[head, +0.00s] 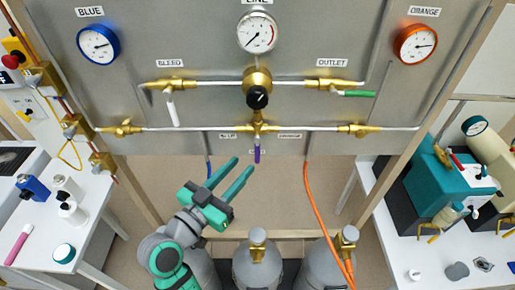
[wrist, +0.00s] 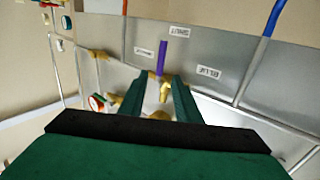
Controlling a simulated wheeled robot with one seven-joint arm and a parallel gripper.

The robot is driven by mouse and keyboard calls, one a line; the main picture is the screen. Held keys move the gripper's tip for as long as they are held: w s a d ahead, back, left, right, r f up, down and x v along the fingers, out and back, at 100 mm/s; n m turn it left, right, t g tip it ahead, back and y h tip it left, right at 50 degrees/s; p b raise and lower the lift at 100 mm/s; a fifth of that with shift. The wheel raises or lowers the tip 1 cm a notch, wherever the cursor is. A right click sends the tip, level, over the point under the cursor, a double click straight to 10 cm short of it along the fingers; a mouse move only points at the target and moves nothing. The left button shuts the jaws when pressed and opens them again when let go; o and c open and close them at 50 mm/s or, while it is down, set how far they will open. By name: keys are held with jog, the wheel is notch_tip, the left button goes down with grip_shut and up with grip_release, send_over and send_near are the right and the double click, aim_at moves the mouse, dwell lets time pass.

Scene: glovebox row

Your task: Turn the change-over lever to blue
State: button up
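The change-over lever (head: 257,154) is purple and hangs straight down from a brass valve (head: 257,126) at the lower middle of the grey panel. It points at a small label, which reads SHUT in the wrist view. The lever also shows in the wrist view (wrist: 162,54), where the picture is upside down and the BLUE label (wrist: 208,72) is to its right. My gripper (head: 240,165) is open and empty, below and left of the lever in the head view.
The panel (head: 210,105) carries a blue gauge (head: 98,44), an orange gauge (head: 415,44), a line gauge (head: 257,32), and bleed (head: 170,108) and green outlet (head: 357,94) handles. An orange hose (head: 312,195) hangs right of the lever. Grey cylinders (head: 257,262) stand below.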

aim_at(256, 151)
jog(key=x, duration=0.9)
grip_shut()
